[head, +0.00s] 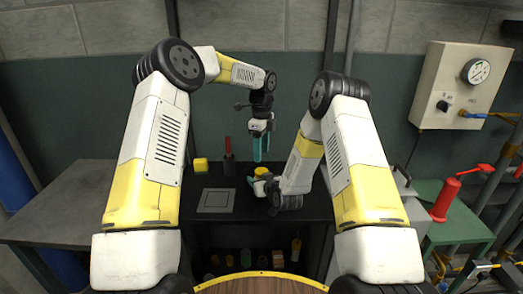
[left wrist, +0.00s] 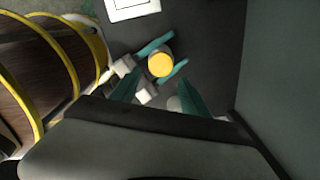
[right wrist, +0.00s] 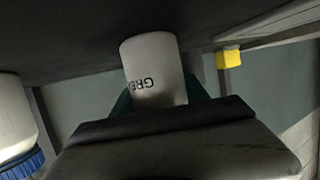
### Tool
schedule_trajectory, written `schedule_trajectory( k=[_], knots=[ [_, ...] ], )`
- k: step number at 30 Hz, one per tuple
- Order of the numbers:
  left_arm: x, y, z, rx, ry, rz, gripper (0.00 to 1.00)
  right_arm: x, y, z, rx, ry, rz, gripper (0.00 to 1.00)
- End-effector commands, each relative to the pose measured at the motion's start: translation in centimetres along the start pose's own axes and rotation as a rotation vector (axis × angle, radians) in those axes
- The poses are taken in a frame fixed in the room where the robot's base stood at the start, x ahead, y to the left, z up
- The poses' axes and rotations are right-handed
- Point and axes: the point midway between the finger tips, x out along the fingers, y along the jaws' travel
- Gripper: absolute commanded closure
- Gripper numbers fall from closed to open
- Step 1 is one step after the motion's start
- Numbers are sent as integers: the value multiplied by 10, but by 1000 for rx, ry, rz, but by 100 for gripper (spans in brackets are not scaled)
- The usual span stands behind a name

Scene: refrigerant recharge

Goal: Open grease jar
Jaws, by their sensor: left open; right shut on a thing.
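The grease jar (right wrist: 154,66) is a white cylinder with dark "GRE..." lettering in the right wrist view. Its round yellow lid (left wrist: 160,65) shows from above in the left wrist view, and the lid also shows in the head view (head: 261,171). My right gripper (right wrist: 160,98) is shut on the jar's body, a teal finger on each side. My left gripper (head: 261,158) points down above the jar with its teal fingers open and empty. In the left wrist view the lid appears beyond the left fingertips (left wrist: 158,92), apart from them. The lid is on the jar.
On the dark bench are a yellow block (head: 201,165), a flat grey square plate (head: 216,200) and a dark bottle with a red top (head: 229,160). A white container with a blue lid (right wrist: 20,125) stands near the jar. A red cylinder (head: 445,200) is at right.

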Motion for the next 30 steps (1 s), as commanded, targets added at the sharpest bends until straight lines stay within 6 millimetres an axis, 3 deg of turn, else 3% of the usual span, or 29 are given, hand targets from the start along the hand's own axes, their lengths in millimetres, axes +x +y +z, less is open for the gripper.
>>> schedule_trajectory(
  k=[5, 18, 30],
  knots=[
    [8, -1, 1, -18, 0, -5, 47, 0, 0, 0, 0, 1, 0, 100],
    [69, -1, 1, -18, 0, -6, 47, 0, 0, 0, 0, 1, 0, 100],
    [78, -2, 1, -17, -1, -8, 47, 0, 0, 0, 0, 1, 0, 100]
  ],
)
